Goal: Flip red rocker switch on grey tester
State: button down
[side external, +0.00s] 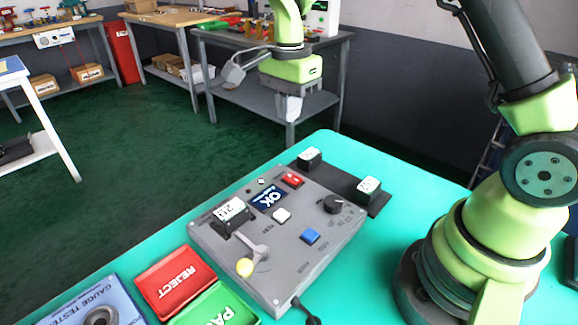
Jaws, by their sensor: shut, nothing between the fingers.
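The grey tester (262,286) sits on the turquoise table, with a cable at its front. The red rocker switch (292,180) is near the tester's back edge, to the right of a blue panel reading OK (268,198). Which way the rocker is tilted is too small to tell. My gripper (293,112) hangs well above and behind the tester in this picture, pointing down. Its fingers are together and empty, apart from the switch and everything else on the table.
Red REJECT (160,258) and green trays lie to the left. Black blocks with white labels (368,185) stand behind right.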

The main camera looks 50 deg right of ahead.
aim_at(294, 179)
notch_tip(294, 179, down, 13)
jog(key=shift+f, duration=0.15)
dwell(0.4)
jog(key=shift+f, duration=0.2)
jog(key=shift+s+r, duration=0.25)
jog(key=shift+s, duration=0.55)
jog(key=shift+r, duration=0.1)
